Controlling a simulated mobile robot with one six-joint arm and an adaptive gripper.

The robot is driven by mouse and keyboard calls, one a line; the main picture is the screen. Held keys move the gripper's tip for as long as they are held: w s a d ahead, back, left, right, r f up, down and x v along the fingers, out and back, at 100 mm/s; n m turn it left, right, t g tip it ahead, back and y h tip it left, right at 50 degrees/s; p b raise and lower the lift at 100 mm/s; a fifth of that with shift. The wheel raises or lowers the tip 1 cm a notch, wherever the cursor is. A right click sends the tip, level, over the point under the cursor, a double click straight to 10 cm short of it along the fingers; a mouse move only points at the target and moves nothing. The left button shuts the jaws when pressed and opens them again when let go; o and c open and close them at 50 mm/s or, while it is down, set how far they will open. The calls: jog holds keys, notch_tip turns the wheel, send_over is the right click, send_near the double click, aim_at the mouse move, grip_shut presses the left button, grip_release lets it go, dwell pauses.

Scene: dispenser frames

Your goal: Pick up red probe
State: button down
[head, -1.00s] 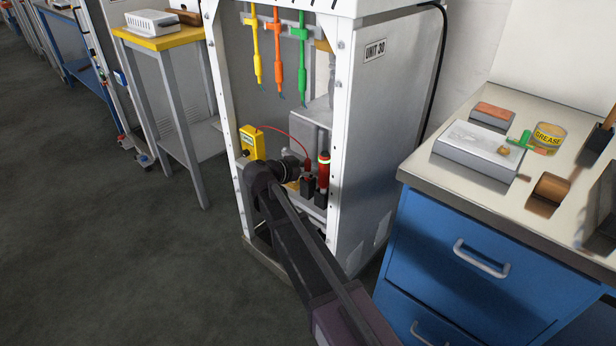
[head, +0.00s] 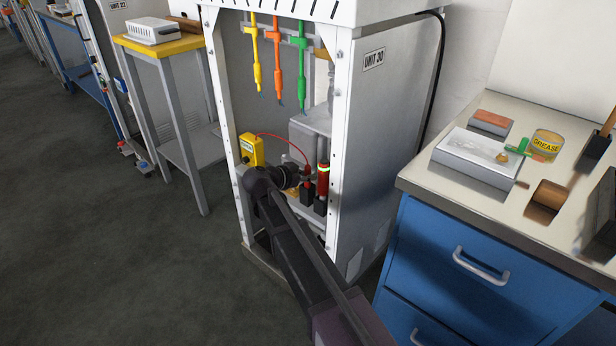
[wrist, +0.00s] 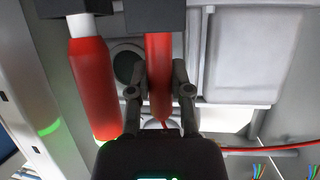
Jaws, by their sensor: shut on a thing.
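The red probe (wrist: 158,60) is a slim red cylinder, seen between the two fingers of my gripper (wrist: 160,82) in the wrist view. The fingers are shut on it. One end meets a black block (wrist: 158,17); how deep it sits there is hidden. A thin red wire leaves its other end. In the head view the probe (head: 306,170) shows only as a small red bit above the black block (head: 308,192), with my gripper (head: 300,178) at it from the left.
A thicker red cylinder (head: 323,178) with a green band stands close beside the probe. The yellow meter box (head: 252,150) holds the red wire's other end. Yellow, orange (head: 278,58) and green probes hang above. White cabinet posts (head: 337,140) frame the opening.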

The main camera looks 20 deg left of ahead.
jog(key=shift+r+p, duration=4.65)
jog(key=shift+r, duration=0.15)
jog(key=shift+s, duration=0.2)
